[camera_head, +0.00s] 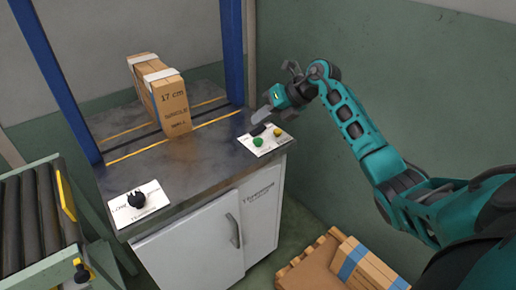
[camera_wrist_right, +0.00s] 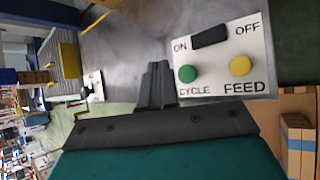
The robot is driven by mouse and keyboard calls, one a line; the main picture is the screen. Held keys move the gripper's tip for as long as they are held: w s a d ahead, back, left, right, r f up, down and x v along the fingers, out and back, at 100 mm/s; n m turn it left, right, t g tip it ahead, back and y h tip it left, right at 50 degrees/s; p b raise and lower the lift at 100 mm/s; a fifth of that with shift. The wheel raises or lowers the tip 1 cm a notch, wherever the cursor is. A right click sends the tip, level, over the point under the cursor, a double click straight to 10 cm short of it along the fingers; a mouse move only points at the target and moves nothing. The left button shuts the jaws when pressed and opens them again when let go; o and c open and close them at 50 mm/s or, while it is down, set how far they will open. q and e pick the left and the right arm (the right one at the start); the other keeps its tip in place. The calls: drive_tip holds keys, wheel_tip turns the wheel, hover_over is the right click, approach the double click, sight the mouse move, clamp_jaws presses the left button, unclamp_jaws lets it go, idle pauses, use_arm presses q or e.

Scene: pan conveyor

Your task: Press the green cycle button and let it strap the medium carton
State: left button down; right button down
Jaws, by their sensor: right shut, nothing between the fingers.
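The green cycle button (camera_head: 258,142) is on a white panel at the right front of the strapping machine's grey table (camera_head: 190,160). In the right wrist view the green button (camera_wrist_right: 187,74) is labelled CYCLE. My right gripper (camera_head: 262,114) is shut and empty, just behind and above the panel. Its fingertips (camera_wrist_right: 157,72) appear left of the green button in the wrist view; contact does not show. My left gripper is not in view.
A yellow FEED button (camera_wrist_right: 240,66) and a black ON/OFF switch (camera_wrist_right: 211,37) share the panel. A black knob (camera_head: 137,199) is on another panel at the table's left front. A roller conveyor (camera_head: 35,215) stands left. Cartons with blue bands (camera_head: 362,266) lie lower right.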

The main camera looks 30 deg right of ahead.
sight(258, 143)
wheel_tip(258, 143, down, 3)
drive_tip(key=shift+r+b, duration=0.15)
drive_tip(key=shift+b, duration=0.25)
drive_tip(key=shift+f, duration=0.25)
idle(1.5)
drive_tip(key=shift+f, duration=0.4)
